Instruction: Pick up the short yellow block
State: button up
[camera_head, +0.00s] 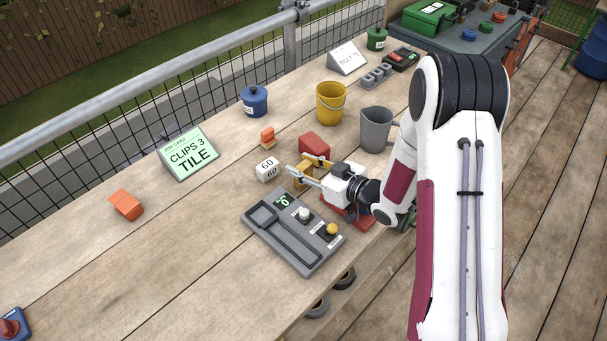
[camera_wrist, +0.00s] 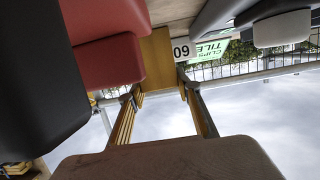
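The short yellow block (camera_head: 306,174) stands on the wooden bench at the end of my gripper (camera_head: 309,172). In the wrist view the yellow block (camera_wrist: 157,62) is straight ahead, just beyond or between the tips of my gripper (camera_wrist: 160,88). The two fingers are spread apart, one toward each side of the block. I see no clear contact, and the fingertips partly hide the block in the head view.
A red block (camera_head: 314,144) stands close behind my gripper. A white 60 block (camera_head: 268,169) is to the left. A grey panel with knobs (camera_head: 290,235) lies in front. A yellow bucket (camera_head: 330,103) and grey jug (camera_head: 375,130) stand behind.

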aim_at(304, 165)
jog(key=shift+c, duration=1.3)
jog(key=shift+r, duration=0.1)
jog(key=shift+r, duration=4.95)
